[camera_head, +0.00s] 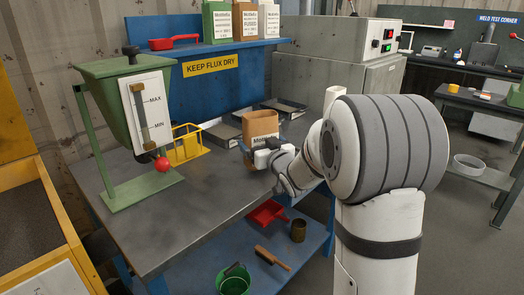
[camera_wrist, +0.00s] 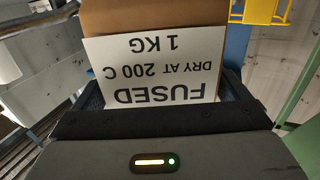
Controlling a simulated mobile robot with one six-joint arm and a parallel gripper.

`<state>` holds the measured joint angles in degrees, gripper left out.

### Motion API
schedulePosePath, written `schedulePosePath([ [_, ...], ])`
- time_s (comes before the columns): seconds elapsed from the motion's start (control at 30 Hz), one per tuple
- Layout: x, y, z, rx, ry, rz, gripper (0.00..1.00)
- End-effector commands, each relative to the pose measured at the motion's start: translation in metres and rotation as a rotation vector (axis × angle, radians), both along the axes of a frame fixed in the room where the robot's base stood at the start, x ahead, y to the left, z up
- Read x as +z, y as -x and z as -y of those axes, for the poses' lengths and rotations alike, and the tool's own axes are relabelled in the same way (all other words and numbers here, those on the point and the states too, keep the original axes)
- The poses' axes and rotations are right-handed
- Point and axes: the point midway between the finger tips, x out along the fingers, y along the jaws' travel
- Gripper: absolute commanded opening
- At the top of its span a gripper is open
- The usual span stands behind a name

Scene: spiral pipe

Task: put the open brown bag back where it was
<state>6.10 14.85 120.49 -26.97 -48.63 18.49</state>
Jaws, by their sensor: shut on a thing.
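The open brown bag (camera_head: 260,123) has a white label and stands upright at the end of my arm, over the right part of the grey bench.
A green hopper (camera_head: 125,95) and yellow rack (camera_head: 185,147) stand left on the bench (camera_head: 150,235). Dark trays (camera_head: 222,133) lie behind the held bag.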

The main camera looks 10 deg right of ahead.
Motion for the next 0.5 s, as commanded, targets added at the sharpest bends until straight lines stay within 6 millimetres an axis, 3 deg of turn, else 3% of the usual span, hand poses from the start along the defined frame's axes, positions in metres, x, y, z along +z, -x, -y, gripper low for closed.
schedulePosePath([
  [0.1,-0.018,0.000,0.001,-0.001,-0.001,-0.001,0.61],
  [0.47,-0.021,0.000,0.001,-0.002,0.000,0.001,0.61],
  [0.5,-0.021,0.000,0.001,-0.002,0.000,0.001,0.96],
])
